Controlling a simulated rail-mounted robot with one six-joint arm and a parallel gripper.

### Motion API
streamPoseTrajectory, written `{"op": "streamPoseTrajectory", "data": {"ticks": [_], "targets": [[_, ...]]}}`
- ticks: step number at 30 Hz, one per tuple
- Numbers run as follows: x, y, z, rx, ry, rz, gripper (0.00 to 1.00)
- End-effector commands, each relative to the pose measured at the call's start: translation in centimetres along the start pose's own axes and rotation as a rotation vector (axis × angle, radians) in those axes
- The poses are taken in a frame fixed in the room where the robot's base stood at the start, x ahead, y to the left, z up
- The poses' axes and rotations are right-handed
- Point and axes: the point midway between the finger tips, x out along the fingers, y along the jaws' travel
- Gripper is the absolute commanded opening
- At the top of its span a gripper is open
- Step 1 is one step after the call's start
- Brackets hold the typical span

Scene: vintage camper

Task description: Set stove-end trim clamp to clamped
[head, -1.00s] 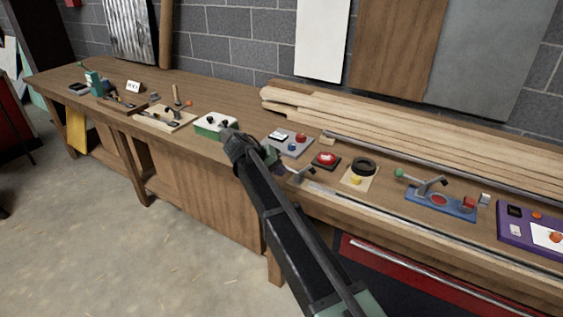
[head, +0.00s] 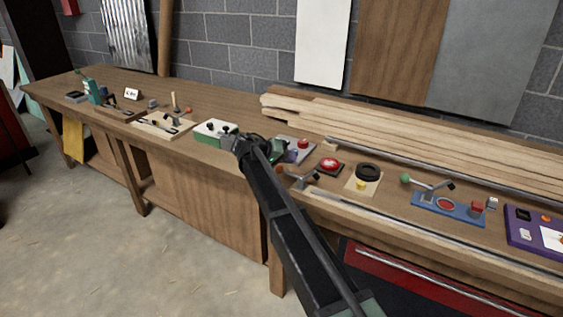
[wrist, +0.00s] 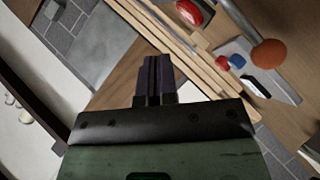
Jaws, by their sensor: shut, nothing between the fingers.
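Several toggle clamps sit on the bench; I cannot tell which is the stove-end one. One on a blue base (head: 447,208) at the right has a raised lever with a green knob (head: 405,178). A second, on a pale wooden board (head: 150,125) at the left, has an orange knob (head: 189,110). A small lever with a red knob (head: 280,169) is at the bench's front edge, just below my gripper (head: 287,150). My gripper is over the middle of the bench; in the wrist view its dark fingers (wrist: 157,78) are together and empty.
A grey panel with knobs (head: 300,143) is partly hidden by my gripper. A red button (head: 330,164) and a black ring on a tan plate (head: 367,172) stand to its right. A green-white box (head: 215,132) is left. Long boards (head: 400,140) lie behind.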

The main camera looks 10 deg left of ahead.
Motion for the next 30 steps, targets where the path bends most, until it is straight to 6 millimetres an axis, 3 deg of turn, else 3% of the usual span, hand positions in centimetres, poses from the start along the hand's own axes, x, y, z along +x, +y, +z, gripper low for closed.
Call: {"op": "streamPoseTrajectory", "data": {"ticks": [5,10,30], "targets": [[4.2,-0.4,0.3,0.0,-0.001,0.001,0.0],[6.0,-0.3,2.4,0.0,0.0,0.0,0.0],[6.6,0.1,3.0,0.014,0.0,-0.016,0.0]]}}
